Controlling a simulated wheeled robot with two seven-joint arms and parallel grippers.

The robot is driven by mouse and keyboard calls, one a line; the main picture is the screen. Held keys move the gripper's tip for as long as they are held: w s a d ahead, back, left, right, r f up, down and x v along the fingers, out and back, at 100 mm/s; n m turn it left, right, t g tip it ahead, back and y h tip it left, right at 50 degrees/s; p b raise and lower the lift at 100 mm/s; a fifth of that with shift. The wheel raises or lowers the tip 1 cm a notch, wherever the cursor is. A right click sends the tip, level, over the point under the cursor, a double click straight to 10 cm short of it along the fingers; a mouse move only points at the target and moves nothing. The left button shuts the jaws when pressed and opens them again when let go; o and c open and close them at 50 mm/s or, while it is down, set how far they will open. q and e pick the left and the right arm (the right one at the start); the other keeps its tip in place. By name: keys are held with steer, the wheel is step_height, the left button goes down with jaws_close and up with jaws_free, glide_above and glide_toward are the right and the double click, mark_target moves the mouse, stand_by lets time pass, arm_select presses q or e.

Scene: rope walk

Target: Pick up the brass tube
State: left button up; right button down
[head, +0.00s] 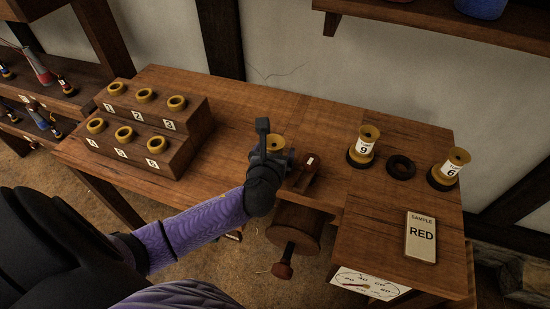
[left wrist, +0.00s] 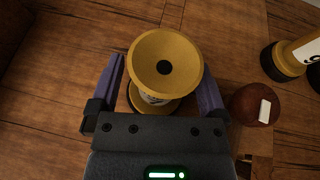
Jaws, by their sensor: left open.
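A brass tube (left wrist: 147,57) with a wide flared top and a dark central hole stands upright in the left wrist view, on a dark ring base. My left gripper (left wrist: 163,82) is open, with one finger on each side of the tube; I cannot tell whether either finger touches it. In the head view the tube (head: 276,141) is mostly hidden behind my left gripper (head: 273,157). Two similar brass tubes, labelled 9 (head: 367,134) and 6 (head: 458,157), stand upright in dark rings farther right. My right gripper is not in view.
A stepped wooden rack (head: 188,152) with several numbered brass rings stands left on the workbench (head: 240,98). A dark red knob (left wrist: 257,106) with a white mark is close right of the gripper. An empty dark ring (head: 401,167) and a RED sample card (head: 421,236) lie right.

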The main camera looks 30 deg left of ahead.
arm_select(q)
jaws_close()
stand_by(0.4)
